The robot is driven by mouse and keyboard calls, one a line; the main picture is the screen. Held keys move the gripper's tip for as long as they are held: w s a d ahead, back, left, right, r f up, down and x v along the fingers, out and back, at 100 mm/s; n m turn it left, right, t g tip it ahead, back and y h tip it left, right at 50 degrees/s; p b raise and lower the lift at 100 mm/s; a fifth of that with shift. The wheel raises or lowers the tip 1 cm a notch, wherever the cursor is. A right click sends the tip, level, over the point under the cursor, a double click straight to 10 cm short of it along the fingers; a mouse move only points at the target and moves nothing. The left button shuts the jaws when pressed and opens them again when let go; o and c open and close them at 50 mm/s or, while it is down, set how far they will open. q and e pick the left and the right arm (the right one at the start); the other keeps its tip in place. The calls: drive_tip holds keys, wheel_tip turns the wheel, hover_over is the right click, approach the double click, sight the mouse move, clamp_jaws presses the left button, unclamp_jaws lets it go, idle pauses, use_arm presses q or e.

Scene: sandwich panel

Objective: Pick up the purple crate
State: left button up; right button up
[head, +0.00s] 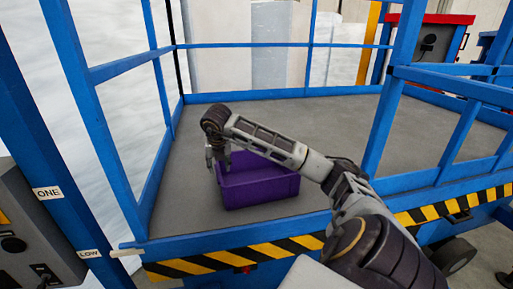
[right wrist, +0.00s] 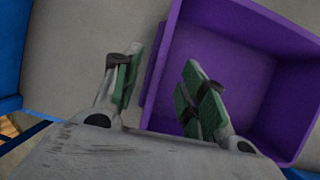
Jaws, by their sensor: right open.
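The purple crate (head: 262,190) is open-topped and looks empty. It sits upright on the grey platform floor near the front edge. My right gripper (head: 217,158) hangs pointing down at the crate's left side in the head view. In the right wrist view the right gripper (right wrist: 158,88) is open, with its green-padded fingers apart. One finger appears outside the purple crate (right wrist: 255,75) and the other over its inside, with the wall lying between them. Whether either finger touches the wall cannot be told. My left gripper is not in view.
Blue railings (head: 250,45) surround the grey platform floor (head: 345,125), which is clear behind the crate. A blue post (head: 395,90) stands right of my right arm. A black-and-yellow striped edge (head: 290,246) runs along the front. A control box (head: 30,240) is at left.

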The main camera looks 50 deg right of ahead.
sight(218, 171)
drive_tip(key=shift+a+p+x, duration=0.15)
drive_tip(key=shift+p+x, duration=0.15)
drive_tip(key=shift+x, duration=0.85)
drive_tip(key=shift+a+p+x, duration=0.15)
drive_tip(key=shift+p+x, duration=0.15)
drive_tip(key=shift+x, duration=0.8)
drive_tip(key=shift+f, duration=0.1)
clamp_jaws()
